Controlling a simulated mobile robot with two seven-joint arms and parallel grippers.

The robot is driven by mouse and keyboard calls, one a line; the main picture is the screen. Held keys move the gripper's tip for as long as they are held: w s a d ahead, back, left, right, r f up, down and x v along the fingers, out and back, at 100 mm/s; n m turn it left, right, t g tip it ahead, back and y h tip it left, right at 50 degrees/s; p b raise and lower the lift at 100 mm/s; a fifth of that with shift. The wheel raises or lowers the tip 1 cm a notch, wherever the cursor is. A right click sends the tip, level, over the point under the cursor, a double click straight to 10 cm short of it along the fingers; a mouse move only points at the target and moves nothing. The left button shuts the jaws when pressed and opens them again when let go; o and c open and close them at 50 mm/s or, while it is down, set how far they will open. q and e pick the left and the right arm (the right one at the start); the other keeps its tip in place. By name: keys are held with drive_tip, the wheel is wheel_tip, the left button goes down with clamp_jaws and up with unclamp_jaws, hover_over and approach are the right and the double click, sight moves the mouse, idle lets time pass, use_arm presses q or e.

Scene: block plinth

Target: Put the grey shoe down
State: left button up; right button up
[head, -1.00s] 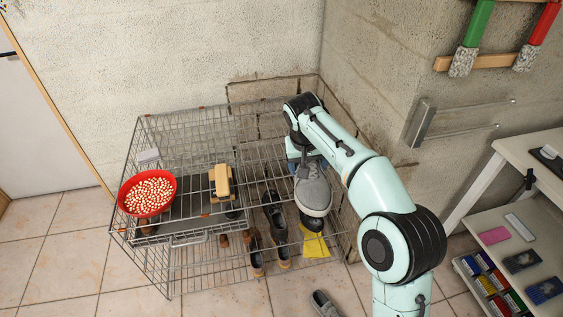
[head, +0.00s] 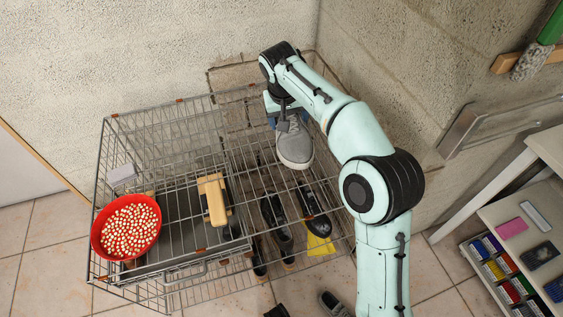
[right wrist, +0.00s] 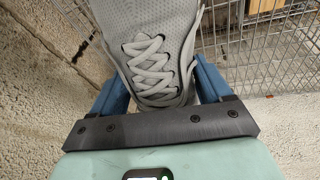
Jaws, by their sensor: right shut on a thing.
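The grey shoe (head: 295,147) is in my right gripper (head: 284,118), over the right part of the wire rack's top, with its toe pointing toward the front. In the right wrist view the shoe (right wrist: 150,50), with white laces, sits between the blue fingers of the gripper (right wrist: 162,85), which is shut on it. From the head view I cannot tell whether the sole touches the wire top. The wire rack (head: 180,140) stands against the wall. My left gripper is not in view.
A red bowl of red-and-white pieces (head: 128,226), a tan wooden block object (head: 213,199) and a small light box (head: 122,176) are on the rack's left part. Dark shoes (head: 275,216) and a yellow cloth (head: 319,244) lie lower down. The concrete wall (head: 400,70) is close on the right.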

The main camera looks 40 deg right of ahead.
drive_tip(key=shift+s+f+b, duration=0.1)
drive_tip(key=shift+f+b, duration=2.7)
drive_tip(key=shift+f, duration=7.1)
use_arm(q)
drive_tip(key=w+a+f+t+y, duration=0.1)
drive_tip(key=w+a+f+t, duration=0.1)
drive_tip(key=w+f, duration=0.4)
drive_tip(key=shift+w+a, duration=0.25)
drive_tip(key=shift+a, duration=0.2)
use_arm(e)
drive_tip(key=o, duration=1.2)
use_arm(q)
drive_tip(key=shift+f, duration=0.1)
use_arm(e)
drive_tip(key=shift+o, duration=0.2)
